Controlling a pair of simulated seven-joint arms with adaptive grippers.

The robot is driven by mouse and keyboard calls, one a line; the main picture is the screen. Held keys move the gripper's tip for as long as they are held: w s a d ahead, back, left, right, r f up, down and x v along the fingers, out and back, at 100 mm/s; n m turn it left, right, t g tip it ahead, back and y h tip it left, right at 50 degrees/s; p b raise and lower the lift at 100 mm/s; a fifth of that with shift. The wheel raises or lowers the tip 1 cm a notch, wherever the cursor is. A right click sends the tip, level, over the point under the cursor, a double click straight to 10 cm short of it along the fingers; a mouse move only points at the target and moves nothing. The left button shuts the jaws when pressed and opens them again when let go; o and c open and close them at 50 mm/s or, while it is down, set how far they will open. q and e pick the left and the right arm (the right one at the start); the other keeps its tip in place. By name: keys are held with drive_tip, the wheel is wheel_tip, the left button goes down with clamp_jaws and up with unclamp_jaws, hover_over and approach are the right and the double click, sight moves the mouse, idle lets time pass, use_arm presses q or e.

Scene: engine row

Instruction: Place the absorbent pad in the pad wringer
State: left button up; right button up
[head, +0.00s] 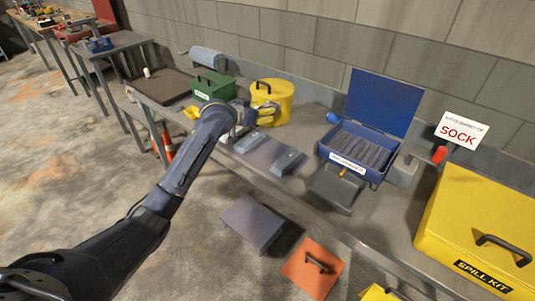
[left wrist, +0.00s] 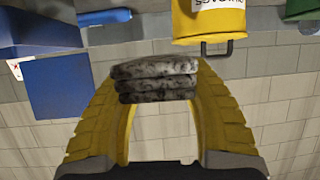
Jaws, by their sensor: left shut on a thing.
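My left gripper (head: 262,112) is above the back bench, in front of the yellow bucket (head: 272,95). In the left wrist view my left gripper (left wrist: 156,92) has its yellow ribbed fingers shut on the absorbent pad (left wrist: 155,82), a grey mottled, folded stack. The pad is mostly hidden by the gripper in the head view. No pad wringer can be named for sure. An open blue box (head: 376,172) with dark ribs inside stands to the right, its label too small to read. A dark tray-like piece (head: 335,188) sits in front of it. My right gripper is out of view.
A green case (head: 214,86) stands left of the bucket. Two grey-blue blocks (head: 287,162) lie in front of my gripper. A yellow spill kit case (head: 480,230) and a SOCK sign (head: 462,132) are at the right. The blue lid (head: 382,100) stands up against the wall side.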

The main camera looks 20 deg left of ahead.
sight(265, 155)
use_arm(q)
drive_tip(key=shift+w+d+r+m, duration=0.25)
drive_tip(key=shift+w+m, duration=0.05)
drive_tip(key=shift+w, duration=0.05)
drive_tip(key=shift+d+r+g+h, duration=0.25)
drive_tip(key=shift+r+g+h, duration=0.05)
drive_tip(key=shift+r+h, duration=0.1)
wheel_tip(265, 155, down, 20)
drive_tip(key=shift+r, duration=0.15)
idle(0.5)
drive_tip(key=o, duration=1)
drive_tip(key=shift+o, duration=0.2)
drive_tip(key=shift+f, duration=0.2)
